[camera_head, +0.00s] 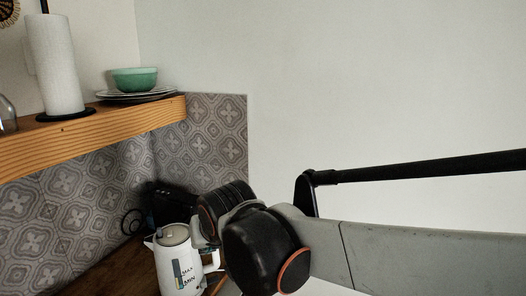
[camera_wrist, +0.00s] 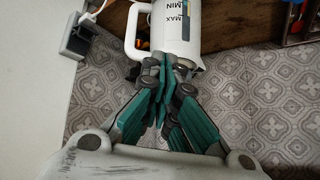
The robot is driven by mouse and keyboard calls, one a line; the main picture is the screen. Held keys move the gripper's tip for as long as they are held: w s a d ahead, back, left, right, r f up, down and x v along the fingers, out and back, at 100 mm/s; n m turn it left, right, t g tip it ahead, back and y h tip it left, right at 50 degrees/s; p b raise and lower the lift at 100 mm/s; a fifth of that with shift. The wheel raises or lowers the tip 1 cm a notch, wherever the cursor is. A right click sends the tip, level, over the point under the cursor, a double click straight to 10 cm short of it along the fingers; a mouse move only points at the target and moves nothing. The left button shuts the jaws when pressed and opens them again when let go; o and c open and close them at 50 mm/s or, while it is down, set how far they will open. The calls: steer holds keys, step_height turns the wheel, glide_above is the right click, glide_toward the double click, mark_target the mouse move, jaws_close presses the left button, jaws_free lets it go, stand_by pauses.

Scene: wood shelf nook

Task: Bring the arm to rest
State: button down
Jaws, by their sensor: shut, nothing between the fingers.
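My gripper (camera_wrist: 166,72) shows in the wrist view with its teal-padded fingers shut together and nothing between them. The fingertips lie just below the white kettle (camera_wrist: 174,30) in that picture; I cannot tell whether they touch it. In the head view, my grey and black arm (camera_head: 392,258) reaches in from the right edge to the lower middle.
In the head view, the kettle (camera_head: 172,262) stands on a wooden counter (camera_head: 134,268) close beside my arm. A wooden shelf (camera_head: 100,126) above holds a paper towel roll (camera_head: 54,66) and a green bowl (camera_head: 134,79) on plates. A grey socket box (camera_wrist: 78,38) shows in the wrist view.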

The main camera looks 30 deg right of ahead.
steer(key=s+d+f+n+b, duration=0.1)
steer(key=s+f+b, duration=0.1)
steer(key=s+f, duration=0.3)
steer(key=s+d+f+n+g+b, duration=0.1)
steer(key=s+f, duration=0.3)
steer(key=s, duration=0.5)
steer(key=shift+s+d+f+b, duration=0.35)
steer(key=shift+d+b, duration=0.1)
steer(key=shift+b, duration=0.45)
